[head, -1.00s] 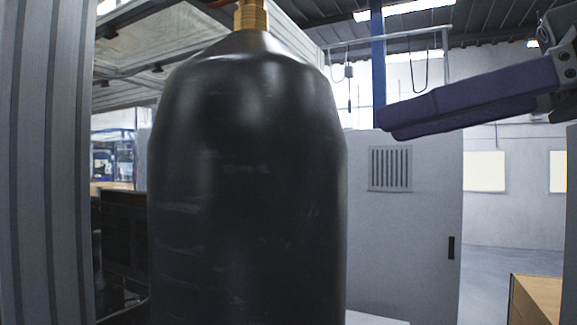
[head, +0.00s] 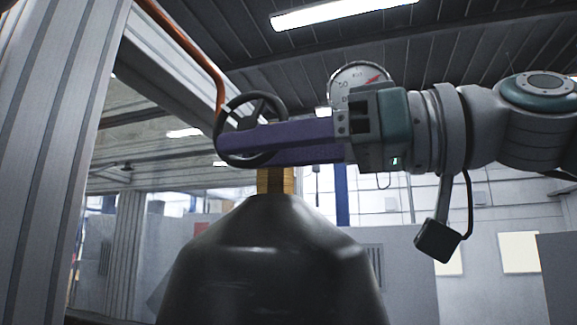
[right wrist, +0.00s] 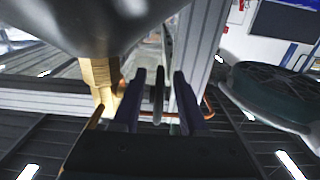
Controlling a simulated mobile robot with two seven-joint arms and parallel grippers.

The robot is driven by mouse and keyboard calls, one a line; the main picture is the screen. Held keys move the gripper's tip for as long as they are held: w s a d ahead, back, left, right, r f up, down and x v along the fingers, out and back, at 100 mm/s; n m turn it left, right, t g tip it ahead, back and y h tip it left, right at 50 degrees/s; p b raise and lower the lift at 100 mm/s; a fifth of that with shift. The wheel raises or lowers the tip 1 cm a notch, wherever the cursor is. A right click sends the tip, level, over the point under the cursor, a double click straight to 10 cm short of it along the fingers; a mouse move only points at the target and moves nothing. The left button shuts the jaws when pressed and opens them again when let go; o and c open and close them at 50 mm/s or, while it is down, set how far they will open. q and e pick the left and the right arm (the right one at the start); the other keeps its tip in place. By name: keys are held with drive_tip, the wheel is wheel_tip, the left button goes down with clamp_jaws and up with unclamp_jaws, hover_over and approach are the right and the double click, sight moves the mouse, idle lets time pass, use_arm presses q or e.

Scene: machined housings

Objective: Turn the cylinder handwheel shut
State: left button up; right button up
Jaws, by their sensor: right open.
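The dark handwheel (head: 250,98) sits above the brass valve (head: 275,181) on top of the black cylinder (head: 275,265). My right gripper (head: 226,145) reaches in from the right, its purple fingers level across the wheel and hiding part of it. In the right wrist view, the fingers of my right gripper (right wrist: 160,76) are apart, with the handwheel (right wrist: 158,95) edge-on between them and a gap on each side. The brass valve (right wrist: 98,75) and cylinder (right wrist: 100,22) show beside the fingers there. My left gripper is out of view.
A round pressure gauge (head: 358,78) shows just behind my right gripper. An orange hose (head: 205,58) comes down to the left of the wheel. A grey ribbed post (head: 60,130) stands at the left. Grey cabinet panels (head: 410,270) stand behind the cylinder.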

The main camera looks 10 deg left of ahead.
drive_tip(key=shift+w+a, duration=0.1)
drive_tip(key=shift+a, duration=0.15)
drive_tip(key=shift+c, duration=0.2)
clamp_jaws()
drive_tip(key=shift+f, duration=0.1)
